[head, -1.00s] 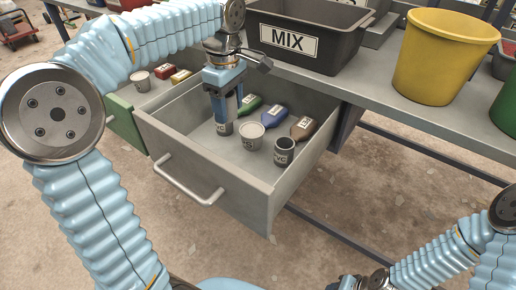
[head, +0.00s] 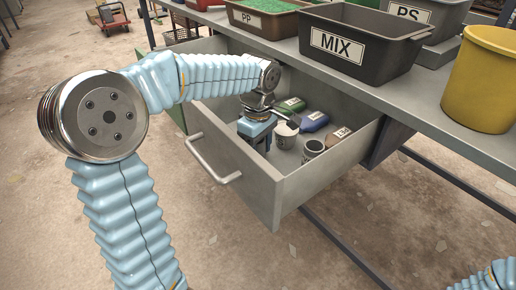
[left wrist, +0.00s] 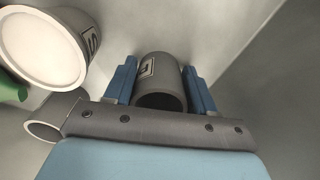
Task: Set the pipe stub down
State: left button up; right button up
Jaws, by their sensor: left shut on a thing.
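My left gripper (left wrist: 160,82) is shut on a dark grey pipe stub (left wrist: 158,70) with a pale label, seen between its blue fingers in the left wrist view. In the head view the gripper (head: 256,141) points down inside the open grey drawer (head: 240,172), near its front wall. The held stub is hidden there. I cannot tell whether it touches the drawer floor. A second grey pipe stub (head: 313,147) stands in the drawer to the right; it also shows in the left wrist view (left wrist: 45,125). My right gripper is out of view.
A pale cup (head: 285,137) stands close beside my left gripper. The MIX bin (head: 362,47) and a yellow bucket (head: 480,80) stand on the bench above.

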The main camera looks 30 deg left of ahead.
pick_arm(q)
jog(key=o, duration=1)
jog(key=shift+f, duration=0.1)
jog(key=shift+r, duration=0.45)
notch_tip(320, 180, up, 11)
jog(key=shift+r+p, duration=0.2)
jog(key=shift+p, duration=0.9)
